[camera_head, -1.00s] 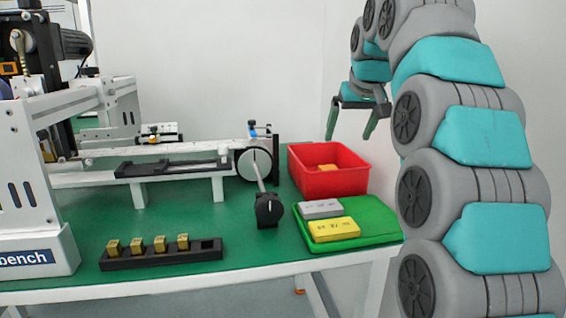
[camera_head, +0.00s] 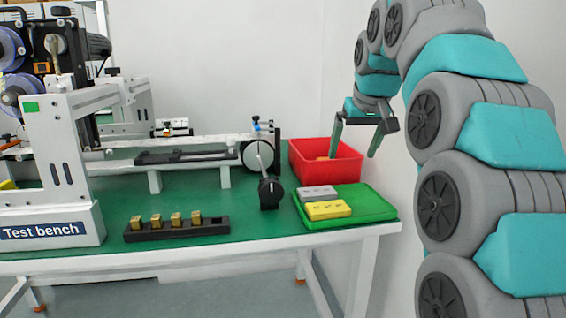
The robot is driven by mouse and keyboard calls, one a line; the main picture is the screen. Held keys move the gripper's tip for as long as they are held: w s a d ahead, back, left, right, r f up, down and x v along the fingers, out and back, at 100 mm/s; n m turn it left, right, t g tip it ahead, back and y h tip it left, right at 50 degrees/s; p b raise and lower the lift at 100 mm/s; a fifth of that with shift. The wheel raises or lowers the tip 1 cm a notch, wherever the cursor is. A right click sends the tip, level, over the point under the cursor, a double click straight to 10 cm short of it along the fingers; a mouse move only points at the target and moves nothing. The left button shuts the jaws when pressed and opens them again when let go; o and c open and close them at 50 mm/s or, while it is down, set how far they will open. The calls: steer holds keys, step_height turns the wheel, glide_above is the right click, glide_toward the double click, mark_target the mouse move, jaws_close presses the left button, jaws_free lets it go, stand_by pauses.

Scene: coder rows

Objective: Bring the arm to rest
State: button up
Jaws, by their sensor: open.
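My gripper (camera_head: 354,150) hangs at the end of my grey and teal arm, on the right side of the head view. Its two fingers point down and are spread apart, with nothing between them. It appears in front of the right part of the red bin (camera_head: 345,172), and its left finger overlaps the bin's upper edge in the picture. How far it is above or in front of the bin is hard to tell.
A green tray (camera_head: 372,207) holds a grey block (camera_head: 317,192) and a yellow block (camera_head: 328,210). A black rack (camera_head: 150,236) with several brass cubes lies near the table's front edge. The test bench (camera_head: 45,230) fills the left. Bare green tabletop (camera_head: 110,185) lies between.

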steer(key=s+f+g, duration=0.2)
steer(key=s+f, duration=0.8)
steer(key=s, duration=0.3)
steer(key=s+f+g, duration=0.3)
steer(key=s+f, duration=0.8)
steer(key=s, duration=0.3)
steer(key=s+f+m+g, duration=0.1)
steer(key=s+f+g, duration=0.1)
steer(key=s+f, duration=0.8)
steer(key=s, duration=0.4)
steer(key=shift+f+g+h, duration=0.3)
steer(key=shift+f, duration=0.1)
steer(key=shift+s, duration=0.1)
